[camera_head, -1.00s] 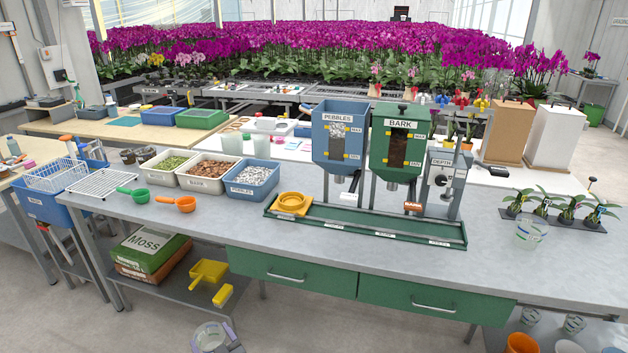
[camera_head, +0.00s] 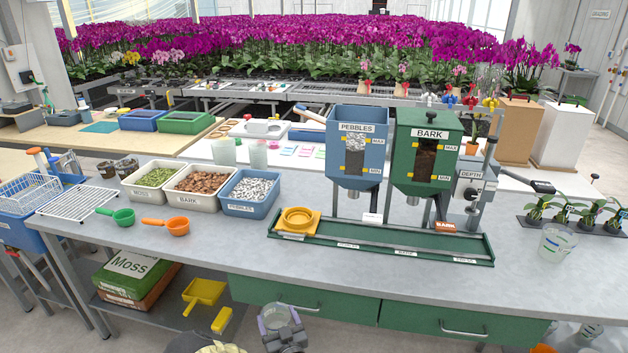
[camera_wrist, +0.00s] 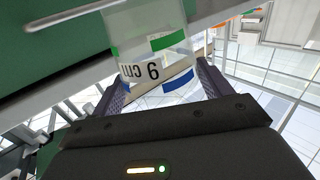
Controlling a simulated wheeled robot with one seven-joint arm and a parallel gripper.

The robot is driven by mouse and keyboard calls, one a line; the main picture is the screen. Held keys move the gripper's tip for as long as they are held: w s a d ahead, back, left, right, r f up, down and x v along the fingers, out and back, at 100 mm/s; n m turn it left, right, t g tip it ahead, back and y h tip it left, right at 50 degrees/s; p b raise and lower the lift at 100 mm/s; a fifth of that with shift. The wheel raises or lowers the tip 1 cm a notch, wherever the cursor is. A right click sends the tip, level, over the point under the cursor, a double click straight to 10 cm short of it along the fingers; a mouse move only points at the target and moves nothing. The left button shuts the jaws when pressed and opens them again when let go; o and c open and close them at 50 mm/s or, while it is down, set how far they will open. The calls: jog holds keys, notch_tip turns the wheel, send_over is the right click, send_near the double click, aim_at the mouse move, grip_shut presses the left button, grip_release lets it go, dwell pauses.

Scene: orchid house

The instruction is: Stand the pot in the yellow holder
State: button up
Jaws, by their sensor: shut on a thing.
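The yellow holder (camera_head: 297,220) is a square plate with a raised round ring, at the left end of the green tray on the bench; it looks empty. My gripper (camera_head: 279,322) is low in front of the bench, below the holder in the picture and against the green drawer front. It is shut on a clear plastic pot (camera_head: 275,314). In the wrist view the pot (camera_wrist: 152,45) sits between the two purple fingers, with a "9 cm" mark and green and blue marks. The mark reads upside down there.
The green tray (camera_head: 380,249) runs under the pebbles hopper (camera_head: 356,150), the bark hopper (camera_head: 425,150) and the depth gauge (camera_head: 468,188). The pebbles tub (camera_head: 250,208) stands left. Another clear pot (camera_head: 555,243) stands right. The bench's front edge lies between my gripper and the holder.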

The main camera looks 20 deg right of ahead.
jog(key=shift+w+d, duration=0.3)
jog(key=shift+w, duration=0.2)
jog(key=shift+s+d, duration=0.1)
jog(key=shift+s, duration=0.25)
jog(key=shift+d+f+b, duration=0.1)
jog(key=shift+f+b, duration=0.15)
jog(key=shift+b, duration=0.05)
notch_tip(320, 180, down, 5)
jog(key=b, duration=0.4)
jog(key=shift+r+b, duration=0.15)
jog(key=shift+b, duration=0.2)
jog(key=shift+r+p, duration=0.15)
jog(key=shift+p, duration=0.25)
jog(key=shift+s+d+f, duration=0.2)
jog(key=shift+f, duration=0.2)
jog(key=shift+a+r, duration=0.1)
